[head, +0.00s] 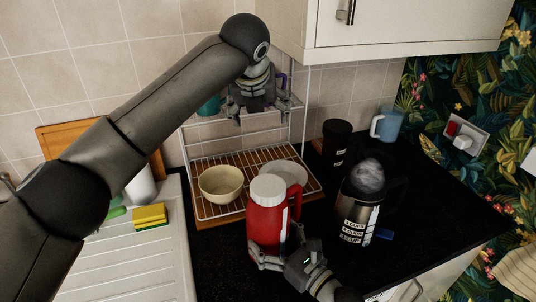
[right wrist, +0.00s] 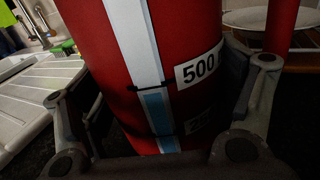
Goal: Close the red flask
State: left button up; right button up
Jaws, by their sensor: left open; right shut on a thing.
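The red flask (head: 266,222) stands upright on the black counter in the head view, with a white lid (head: 267,188) on its top and a red handle on its right side. I cannot tell how tightly the lid sits. My right gripper (head: 282,258) is shut on the flask's lower body. The right wrist view shows the flask (right wrist: 140,50) between the two fingers, with a white-and-blue stripe and a "500" label; its top is out of that view. My left gripper (head: 248,112) is open and empty, above and behind the flask, in front of the rack's upper shelf.
A wire dish rack (head: 209,160) behind the flask holds a cream bowl (head: 221,183) and a white plate (head: 290,171). A dark measuring jug (head: 355,213) stands close on the right. A cupboard (head: 400,28) overhangs at upper right. Sponges (head: 150,215) lie by the sink drainer.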

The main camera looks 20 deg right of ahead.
pick_arm(q)
jog(key=w+r+n+t+h, duration=0.3)
jog(key=w+r+n+t, duration=0.15)
jog(key=r, duration=0.65)
jog(key=w+r+n+t+h, duration=0.3)
jog(key=w+r+n+t, duration=0.15)
jog(key=r, duration=0.55)
jog(key=s+d+r+m+g+h, duration=0.4)
jog(key=s+r+m+g+h, duration=0.35)
jog(key=s+r+h, duration=0.45)
jog(key=s+d+f+m+g+y, duration=0.35)
jog(key=s+f+g+y, duration=0.2)
jog(key=f, duration=0.55)
jog(key=s+d+f+m+g+y, duration=0.2)
jog(key=s+f+m+g+y, duration=0.4)
jog(key=f, duration=0.5)
jog(key=a+f+t+y, duration=0.1)
jog(key=a+f+y, duration=0.2)
jog(key=f, duration=0.1)
jog(key=w+a+f+n+t+y, duration=0.1)
jog(key=a+f+y, duration=0.2)
jog(key=a+f, duration=0.1)
jog(key=w+a+f+n+t+y, duration=0.1)
jog(key=a+f+y, duration=0.2)
jog(key=f, duration=0.2)
jog(key=shift+a+f, duration=0.3)
jog(key=shift+a, duration=0.05)
jog(key=shift+a+t, duration=0.3)
jog(key=shift+a, duration=0.05)
